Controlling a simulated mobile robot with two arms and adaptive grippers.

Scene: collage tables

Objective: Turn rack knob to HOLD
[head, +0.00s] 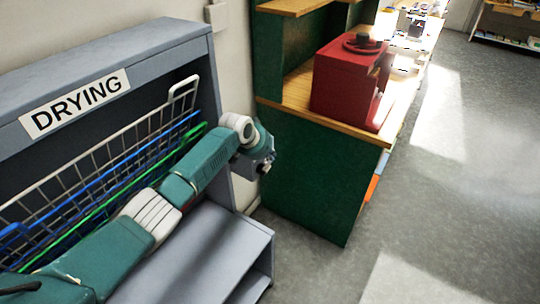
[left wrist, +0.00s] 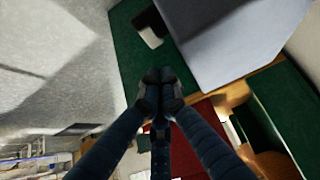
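The grey rack (head: 125,52) with a DRYING label stands at the left of the head view. I cannot make out its knob or any HOLD mark in either view. In the left wrist view a small white and black piece (left wrist: 150,27) shows beside a grey block, against green; I cannot tell what it is. My left gripper (head: 264,165) is just beyond the rack's right edge, in front of the green cabinet side. In the left wrist view its fingertips (left wrist: 159,88) come together with nothing seen between them. My right gripper is not in view.
White, blue and green wire shelves (head: 95,180) sit in the rack, behind my left arm. A green cabinet (head: 315,170) with a wooden top bears a red box (head: 345,85). A pale plate (head: 217,15) is on the wall. The grey floor (head: 450,180) at right is clear.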

